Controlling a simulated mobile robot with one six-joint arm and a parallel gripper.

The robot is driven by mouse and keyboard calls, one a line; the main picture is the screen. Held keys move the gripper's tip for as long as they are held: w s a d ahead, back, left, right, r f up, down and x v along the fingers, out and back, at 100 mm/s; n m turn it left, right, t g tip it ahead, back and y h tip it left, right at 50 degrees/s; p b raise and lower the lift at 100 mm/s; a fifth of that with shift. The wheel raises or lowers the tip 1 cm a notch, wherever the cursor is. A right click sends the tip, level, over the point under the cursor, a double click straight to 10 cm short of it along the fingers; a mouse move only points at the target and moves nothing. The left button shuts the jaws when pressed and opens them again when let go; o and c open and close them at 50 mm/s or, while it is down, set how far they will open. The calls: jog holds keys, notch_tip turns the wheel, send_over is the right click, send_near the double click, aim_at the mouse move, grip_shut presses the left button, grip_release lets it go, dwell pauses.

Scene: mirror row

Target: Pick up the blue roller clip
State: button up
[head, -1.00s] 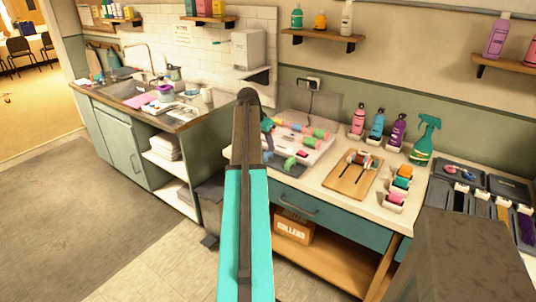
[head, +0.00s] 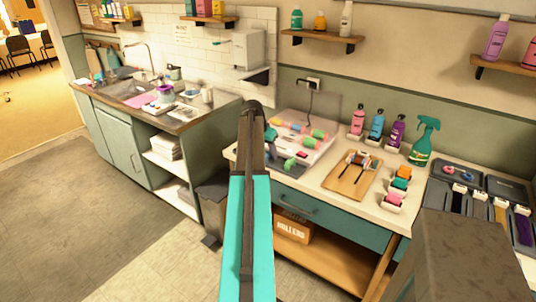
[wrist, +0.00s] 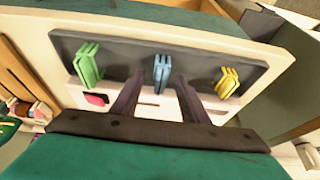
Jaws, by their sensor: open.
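The blue roller clip (wrist: 162,72) lies on a dark grey strip (wrist: 205,61) at the front of a white tray (wrist: 282,64) in the wrist view. It is between a green clip (wrist: 88,64) on the left and a yellow clip (wrist: 228,82) on the right. My gripper (wrist: 160,82) is open, its two dark fingers pointing toward the blue clip, with the clip in line with the gap. Nothing is held. Whether the fingers reach down to the clip's level I cannot tell. In the head view my arm hides the blue clip.
A small red piece (wrist: 97,99) lies near the green clip. In the head view, colored rollers (head: 318,134) lie on the tray. A wooden board (head: 343,187) with brushes, several bottles and a green spray bottle (head: 422,142) stand to the right on the counter.

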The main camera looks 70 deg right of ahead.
jog(key=shift+d+f, duration=0.15)
jog(key=shift+f, duration=0.2)
dwell(0.3)
grip_shut()
jog(key=shift+r, duration=0.15)
jog(key=shift+r+b, duration=0.65)
jog(key=shift+r, duration=1)
jog(key=s+a+b, duration=0.1)
jog(key=s+a, duration=0.2)
jog(key=a, duration=0.4)
jog(key=s+a+r+b, duration=0.1)
jog(key=s+a, duration=0.2)
jog(key=a, duration=0.5)
jog(key=shift+r+b, duration=0.25)
jog(key=shift+b, duration=0.15)
jog(key=shift+w, duration=0.1)
